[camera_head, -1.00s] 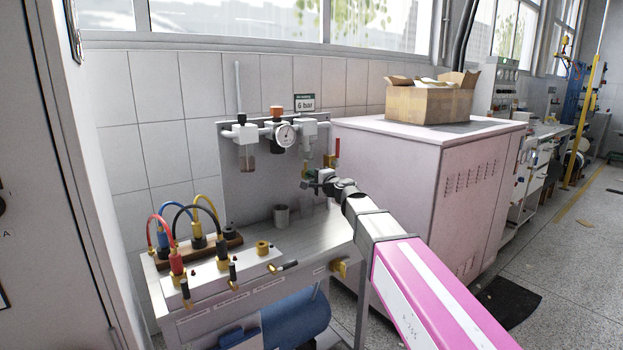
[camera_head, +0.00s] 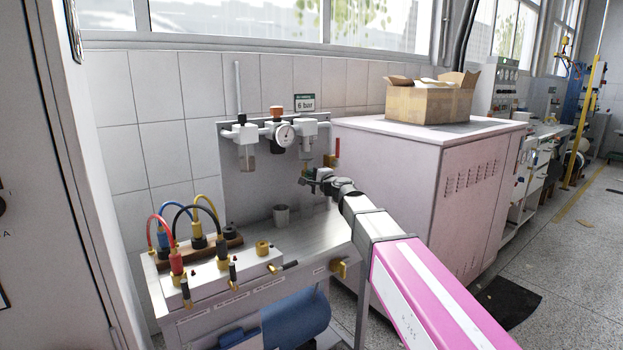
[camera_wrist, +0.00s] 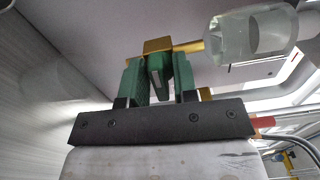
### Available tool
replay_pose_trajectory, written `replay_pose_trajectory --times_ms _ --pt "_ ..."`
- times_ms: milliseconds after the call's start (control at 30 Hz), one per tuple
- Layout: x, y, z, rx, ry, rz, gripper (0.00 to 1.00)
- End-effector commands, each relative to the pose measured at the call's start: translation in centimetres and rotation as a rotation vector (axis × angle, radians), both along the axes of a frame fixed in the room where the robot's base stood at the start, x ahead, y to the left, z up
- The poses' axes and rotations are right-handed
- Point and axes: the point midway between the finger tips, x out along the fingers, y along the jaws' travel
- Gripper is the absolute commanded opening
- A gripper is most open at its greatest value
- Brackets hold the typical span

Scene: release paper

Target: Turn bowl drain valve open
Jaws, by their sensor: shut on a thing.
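The drain valve shows in the wrist view as a brass body (camera_wrist: 157,45) with a green lever (camera_wrist: 157,88). A brass stem runs right from it to a clear bowl (camera_wrist: 235,35). My gripper (camera_wrist: 158,82) has its two green fingers on either side of the lever, shut on it. In the head view my gripper (camera_head: 313,176) is at the right edge of the grey back panel, below the pressure gauge (camera_head: 285,135). The lever's exact angle is hard to tell there, since my gripper covers much of it.
A pale cabinet (camera_head: 430,185) with a cardboard box (camera_head: 428,98) on top stands close to the right. A red handle (camera_head: 337,147) is near my gripper.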

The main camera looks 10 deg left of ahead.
Motion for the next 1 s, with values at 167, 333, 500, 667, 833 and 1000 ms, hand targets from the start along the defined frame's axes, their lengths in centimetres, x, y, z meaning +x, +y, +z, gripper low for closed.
replay_pose_trajectory --times_ms 167,333,500,667,833,1000 --pt "-0.03 0.00 -0.05 0.080 0.095 0.001 0.04" --pt "-0.05 0.00 -0.05 0.181 0.213 0.001 0.04" --pt "-0.05 0.00 -0.06 0.286 0.337 0.001 0.04" --pt "-0.05 -0.01 -0.06 0.385 0.452 0.001 0.04" --pt "-0.05 -0.01 -0.07 0.490 0.575 0.001 0.04" --pt "-0.06 -0.01 -0.07 0.595 0.698 0.000 0.04"
